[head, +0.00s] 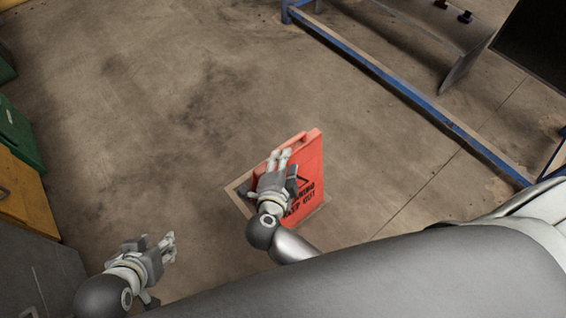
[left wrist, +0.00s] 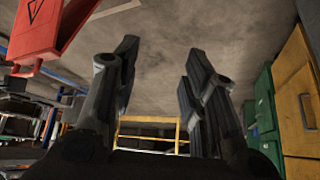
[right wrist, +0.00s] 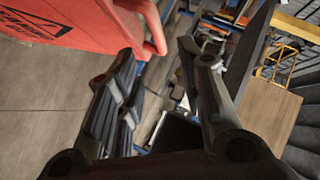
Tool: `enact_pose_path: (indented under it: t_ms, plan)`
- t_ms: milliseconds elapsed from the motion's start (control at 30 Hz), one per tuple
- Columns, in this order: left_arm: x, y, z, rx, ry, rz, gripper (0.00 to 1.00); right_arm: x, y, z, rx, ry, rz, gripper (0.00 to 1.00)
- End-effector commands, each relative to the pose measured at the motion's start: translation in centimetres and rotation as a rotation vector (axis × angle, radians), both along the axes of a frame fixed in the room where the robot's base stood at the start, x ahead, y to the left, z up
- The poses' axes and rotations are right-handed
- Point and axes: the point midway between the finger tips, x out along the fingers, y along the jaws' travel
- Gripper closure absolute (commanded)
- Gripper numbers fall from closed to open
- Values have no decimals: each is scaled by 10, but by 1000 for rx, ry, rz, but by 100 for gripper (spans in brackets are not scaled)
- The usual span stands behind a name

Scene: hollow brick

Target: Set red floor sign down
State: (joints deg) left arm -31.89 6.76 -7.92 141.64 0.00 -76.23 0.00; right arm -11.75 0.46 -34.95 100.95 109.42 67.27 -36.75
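The red floor sign (head: 310,165) has dark lettering and a triangle. It appears upright over a pale-edged square (head: 236,190) on the floor; its lower part is partly hidden by my right arm. My right gripper (head: 281,158) is beside the sign's upper edge, with its fingers apart. In the right wrist view the sign (right wrist: 95,25) fills the upper left, and its handle end comes close to the fingertips, with no visible grip on it. My left gripper (head: 168,243) is open and empty, to the left of the sign. The left wrist view shows the sign (left wrist: 40,28) at upper left.
A blue-framed rack (head: 400,85) stands at upper right. The concrete floor (head: 150,110) behind and left of the sign is clear.

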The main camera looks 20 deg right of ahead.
Motion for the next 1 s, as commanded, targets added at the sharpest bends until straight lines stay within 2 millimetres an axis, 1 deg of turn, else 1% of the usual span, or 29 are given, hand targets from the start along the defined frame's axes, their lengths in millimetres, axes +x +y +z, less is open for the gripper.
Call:
enact_pose_path:
  t_ms: [133, 200, 267, 367, 400, 467, 500, 567, 600, 700, 767, 833, 933, 1000]
  plan:
    - [-11, 4, -4, 11, 52, 5, 60, -6, 4, 4, 1, -2, 1, 65]
    - [-13, 4, -5, 14, 62, 6, 60, -5, 5, 10, -2, -22, 12, 65]
    - [-14, 5, -5, 14, 66, 6, 60, 0, 6, 20, -7, -64, 37, 65]
    - [-14, 5, -5, 15, 67, 6, 60, 15, 11, 52, -32, -189, 125, 65]
    - [-14, 5, -5, 14, 66, 6, 60, 21, 15, 70, -49, -251, 177, 65]
    - [-14, 5, -5, 14, 66, 6, 60, 28, 24, 98, -84, -345, 269, 65]
    - [-14, 5, -5, 14, 66, 6, 60, 30, 31, 115, -113, -401, 336, 65]
    - [-14, 5, -5, 14, 65, 6, 60, 31, 43, 139, -162, -470, 443, 65]
    - [-14, 5, -5, 14, 65, 6, 60, 29, 52, 152, -199, -505, 515, 65]
    - [-14, 5, -5, 14, 64, 6, 60, 21, 76, 174, -298, -555, 703, 65]
    - [-13, 5, -5, 14, 64, 6, 60, 13, 90, 179, -362, -557, 818, 65]
    - [-13, 5, -5, 14, 64, 6, 60, 2, 103, 178, -437, -531, 949, 65]
    - [-13, 5, -5, 14, 64, 6, 60, -14, 114, 163, -547, -439, 1122, 65]
    - [-13, 5, -5, 14, 63, 6, 60, -27, 115, 146, -617, -338, 1230, 65]
